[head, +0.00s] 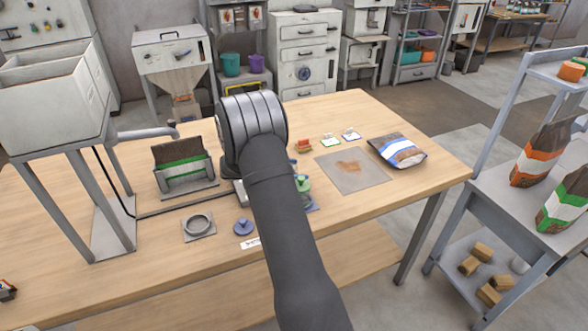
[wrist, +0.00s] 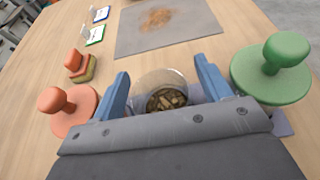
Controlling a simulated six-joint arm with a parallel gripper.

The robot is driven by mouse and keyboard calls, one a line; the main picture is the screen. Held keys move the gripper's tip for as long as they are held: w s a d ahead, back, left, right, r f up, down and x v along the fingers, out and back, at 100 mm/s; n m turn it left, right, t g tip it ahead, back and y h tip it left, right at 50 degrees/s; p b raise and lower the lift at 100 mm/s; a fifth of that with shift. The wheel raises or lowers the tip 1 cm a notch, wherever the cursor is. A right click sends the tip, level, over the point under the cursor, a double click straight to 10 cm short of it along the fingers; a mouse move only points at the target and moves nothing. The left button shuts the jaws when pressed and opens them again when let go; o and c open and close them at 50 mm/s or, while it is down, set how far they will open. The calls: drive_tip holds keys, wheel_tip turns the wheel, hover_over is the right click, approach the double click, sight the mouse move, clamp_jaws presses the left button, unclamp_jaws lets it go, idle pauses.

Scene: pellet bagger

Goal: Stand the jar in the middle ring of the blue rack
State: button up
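A clear glass jar (wrist: 165,88) with brown pieces inside shows in the wrist view, seen from above. My gripper (wrist: 163,82) has its two blue fingers spread on either side of the jar, with a narrow gap apparent at each side. In the head view my arm hides the gripper and the jar. Bluish parts (wrist: 281,123) show low in the wrist view beside my gripper, and a bluish edge (head: 313,204) shows beside my arm in the head view. These may be the blue rack; its rings cannot be made out.
A green knobbed lid (wrist: 275,68) is close right of my gripper and a salmon one (wrist: 68,108) close left. A blue knobbed piece (head: 243,227) and a grey ring fixture (head: 198,225) are on the table. A grey mat (head: 353,171) and a filled bag (head: 398,150) lie farther right.

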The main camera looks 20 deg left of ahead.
drive_tip(key=shift+r, duration=0.2)
drive_tip(key=v, duration=1.2)
drive_tip(key=x, duration=1.1)
drive_tip(key=shift+w+d+f, duration=0.2)
drive_tip(key=shift+w+d, duration=0.05)
drive_tip(key=shift+d, duration=0.05)
drive_tip(key=shift+w+r, duration=0.15)
drive_tip(key=shift+r, duration=1.7)
drive_tip(key=shift+f, duration=0.15)
